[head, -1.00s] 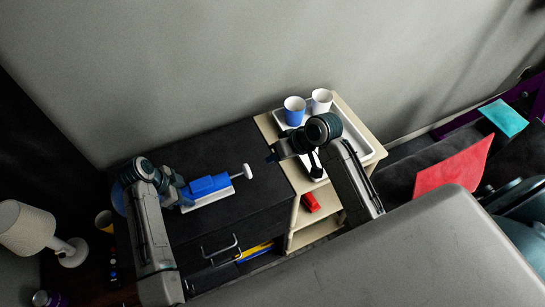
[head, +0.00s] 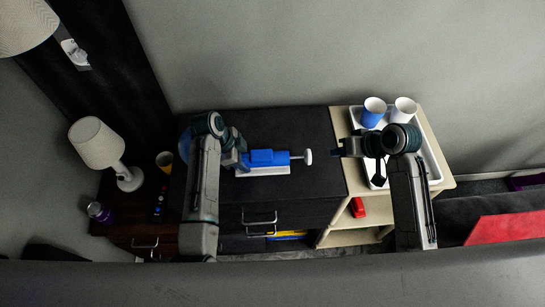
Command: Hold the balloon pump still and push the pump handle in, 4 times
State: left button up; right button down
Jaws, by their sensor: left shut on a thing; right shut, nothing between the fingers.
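The blue balloon pump (head: 262,158) lies on its white base (head: 265,171) on top of the black cabinet (head: 310,125). Its white handle (head: 308,157) sticks out to the right on a short rod. My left gripper (head: 243,161) is shut on the pump's left end; its fingers are partly hidden by the wrist. My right gripper (head: 337,149) is shut and empty, to the right of the handle, with a small gap between them.
A white tray (head: 435,172) on a beige shelf unit at right holds a blue cup (head: 374,111) and a white cup (head: 404,109). A red object (head: 357,207) sits on the shelf below. A lamp (head: 97,145), a yellow cup (head: 164,160) and a purple can (head: 98,212) are at left.

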pick_arm(q)
jog(key=o, duration=1.1)
jog(key=shift+c, duration=0.2)
jog(key=v, duration=1.2)
jog(key=shift+w, duration=0.1)
jog(key=shift+f, duration=0.1)
